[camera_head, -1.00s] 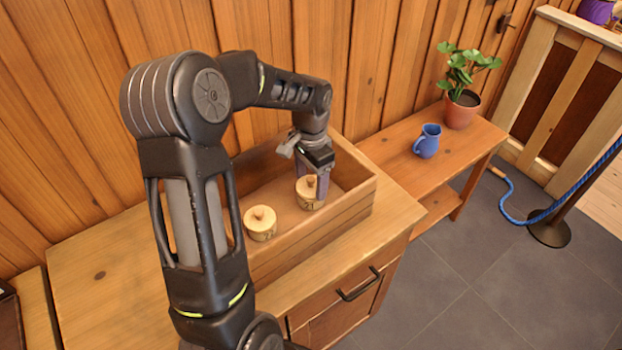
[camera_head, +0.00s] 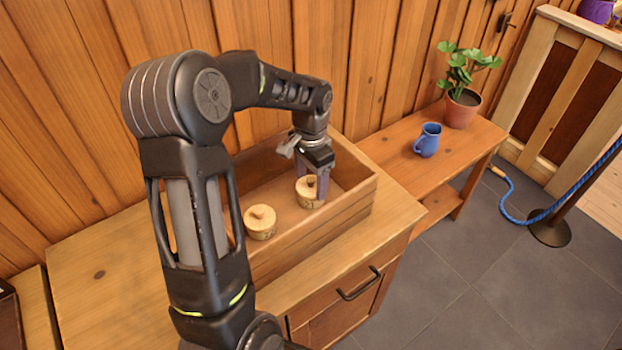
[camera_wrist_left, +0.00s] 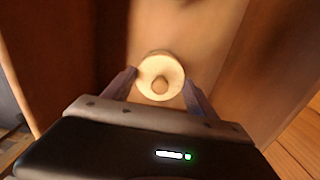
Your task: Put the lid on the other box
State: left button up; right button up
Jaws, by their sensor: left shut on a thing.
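Two small round pale wooden boxes stand in a wooden crate (camera_head: 345,212). The left box (camera_head: 261,229) has a knobbed top and stands clear of my gripper. My left gripper (camera_head: 319,188) reaches down over the right box (camera_head: 308,201), shut on its round knobbed lid (camera_head: 304,184). In the left wrist view the lid (camera_wrist_left: 165,60) is a pale disc with a knob between the fingertips (camera_wrist_left: 160,76). Whether the lid is seated on the right box or slightly raised, I cannot tell. My right gripper is not in view.
The crate walls rise close around the boxes, on a wooden cabinet (camera_head: 104,275). A lower side table to the right bears a blue mug (camera_head: 427,139) and a potted plant (camera_head: 462,107). A blue rope (camera_head: 546,215) hangs farther right. The cabinet top's front is clear.

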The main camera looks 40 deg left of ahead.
aim_at(311, 178)
pick_arm(q)
jog(key=o, duration=1.6)
jog(key=shift+r, duration=0.25)
jog(key=shift+r+p, duration=0.55)
jog(key=shift+r, duration=0.1)
jog(key=shift+r+p, duration=2.5)
jog(key=shift+r, duration=0.9)
